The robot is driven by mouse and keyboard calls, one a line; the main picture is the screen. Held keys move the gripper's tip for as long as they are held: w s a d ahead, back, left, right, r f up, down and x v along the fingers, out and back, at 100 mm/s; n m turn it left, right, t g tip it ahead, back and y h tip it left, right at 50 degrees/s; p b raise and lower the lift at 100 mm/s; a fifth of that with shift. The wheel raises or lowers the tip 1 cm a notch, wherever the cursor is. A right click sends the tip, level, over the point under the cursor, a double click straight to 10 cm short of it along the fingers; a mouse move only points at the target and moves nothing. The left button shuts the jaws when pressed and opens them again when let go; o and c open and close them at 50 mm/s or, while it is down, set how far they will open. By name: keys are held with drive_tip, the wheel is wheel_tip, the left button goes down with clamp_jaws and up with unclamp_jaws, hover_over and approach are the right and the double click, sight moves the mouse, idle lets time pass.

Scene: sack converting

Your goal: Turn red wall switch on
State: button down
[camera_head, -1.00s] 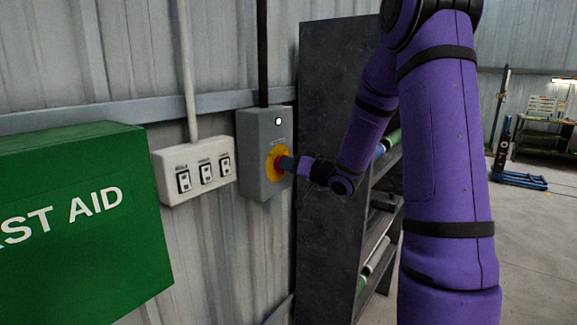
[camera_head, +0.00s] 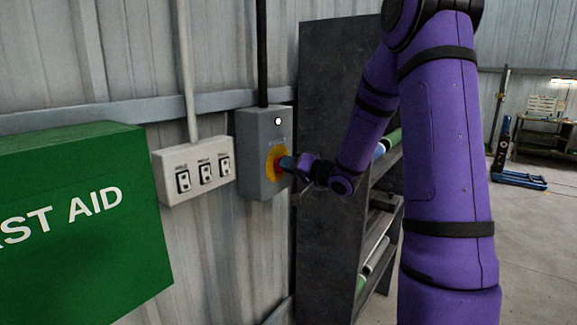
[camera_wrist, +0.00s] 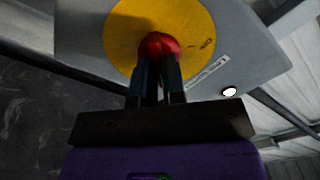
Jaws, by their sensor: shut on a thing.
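The red switch knob (camera_wrist: 159,45) sits at the centre of a yellow disc (camera_wrist: 190,22) on a grey wall box (camera_head: 257,130). In the head view the yellow disc (camera_head: 275,152) shows on the box's front, and the knob is mostly hidden behind my fingers. My gripper (camera_wrist: 160,68) is shut on the red knob, with one finger on each side of it. In the head view my gripper (camera_head: 288,163) reaches the box from the right. A small white light (camera_head: 278,121) shows on the box above the disc.
A white panel with three rocker switches (camera_head: 195,171) is on the wall left of the box. A green first aid box (camera_head: 80,220) juts out further left. A dark shelf unit (camera_head: 325,130) stands close on the right, beside my forearm.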

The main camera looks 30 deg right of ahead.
drive_tip(key=c, duration=1.2)
unclamp_jaws()
drive_tip(key=v, duration=1.1)
drive_tip(key=shift+w, duration=0.1)
drive_tip(key=s+a+r+n+g+h, duration=0.1)
drive_tip(key=s+a+r+g+h, duration=0.35)
drive_tip(key=a+r+h, duration=0.35)
drive_tip(key=s+a+n+g+y, duration=0.1)
drive_tip(key=s+a, duration=0.4)
drive_tip(key=s, duration=0.5)
drive_tip(key=s+a+n+g, duration=0.3)
drive_tip(key=s+a+g, duration=0.3)
drive_tip(key=s, duration=0.3)
drive_tip(key=shift+s+a+f+y, duration=0.2)
drive_tip(key=shift+s+a+y, duration=0.1)
drive_tip(key=shift+s+y, duration=0.1)
